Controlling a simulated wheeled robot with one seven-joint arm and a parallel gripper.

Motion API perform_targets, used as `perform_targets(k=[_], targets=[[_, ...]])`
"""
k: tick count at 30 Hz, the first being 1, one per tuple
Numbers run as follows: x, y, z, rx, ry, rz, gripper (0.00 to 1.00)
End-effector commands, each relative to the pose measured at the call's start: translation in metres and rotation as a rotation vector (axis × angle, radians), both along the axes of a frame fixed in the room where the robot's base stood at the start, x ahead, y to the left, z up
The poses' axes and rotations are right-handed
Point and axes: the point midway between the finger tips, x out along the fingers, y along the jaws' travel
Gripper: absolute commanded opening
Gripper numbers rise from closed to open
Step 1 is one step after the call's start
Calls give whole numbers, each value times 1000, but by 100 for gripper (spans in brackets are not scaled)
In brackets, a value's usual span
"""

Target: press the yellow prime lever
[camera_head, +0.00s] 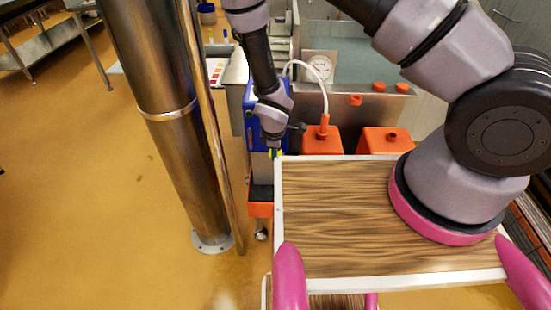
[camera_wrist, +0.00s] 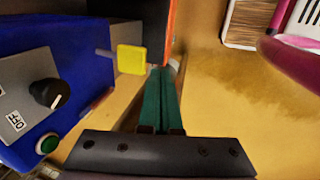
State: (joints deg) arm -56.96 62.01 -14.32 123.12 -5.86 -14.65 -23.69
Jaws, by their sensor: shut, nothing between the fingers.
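The yellow prime lever (camera_wrist: 132,60) is a square yellow paddle on a short grey rod, beside the blue box (camera_wrist: 55,70) in the wrist view. My gripper (camera_wrist: 163,72) has its two green fingers together with nothing held. Its tips are just right of and slightly below the paddle in that view; I cannot tell whether they touch it. In the head view my gripper (camera_head: 277,153) hangs down in front of the blue box (camera_head: 251,122), and the lever is mostly hidden there.
The blue box carries a black knob (camera_wrist: 49,91) with an OFF label and a green button (camera_wrist: 47,144).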

Motion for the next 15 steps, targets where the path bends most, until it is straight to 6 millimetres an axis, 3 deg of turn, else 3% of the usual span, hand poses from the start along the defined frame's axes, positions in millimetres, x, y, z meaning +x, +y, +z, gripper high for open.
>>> perform_targets(k=[9,15], targets=[[-27,1,45,1,-1,0,0],[-33,1,54,0,-1,-2,0]])
